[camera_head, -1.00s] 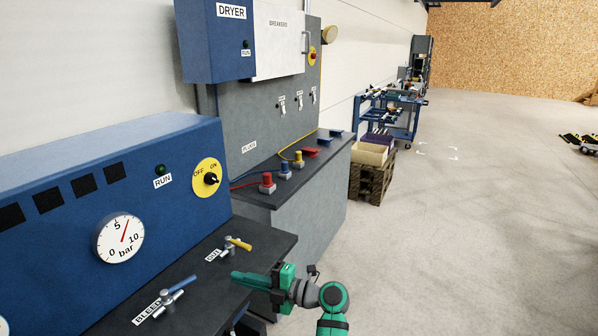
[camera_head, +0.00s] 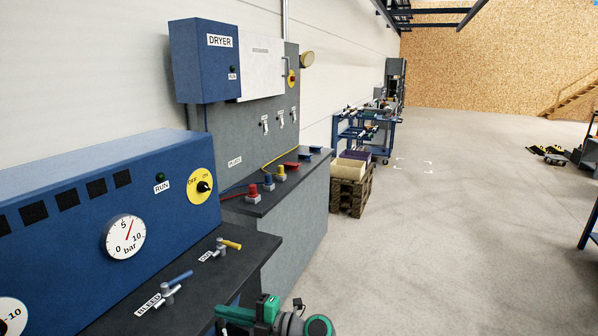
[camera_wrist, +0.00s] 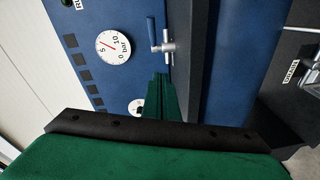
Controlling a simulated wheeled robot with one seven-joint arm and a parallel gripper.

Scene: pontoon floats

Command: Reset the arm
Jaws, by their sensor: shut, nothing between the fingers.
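My gripper (camera_head: 226,313) is at the bottom edge of the head view, in front of the dark counter with the valves. Its green fingers point left and are shut with nothing between them. The fingers also show in the wrist view (camera_wrist: 161,98), closed together, below the blue-handled valve (camera_wrist: 160,42) in the picture. I cannot tell how far they are from it. Most of my arm is out of view.
The blue panel with a gauge (camera_head: 125,237) and an on/off switch (camera_head: 201,186) stands at left. The blue BLEED valve (camera_head: 168,291) and yellow-handled valve (camera_head: 224,246) sit on the counter. Coloured plugs (camera_head: 268,184) stand behind. Open floor (camera_head: 430,240) lies to the right.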

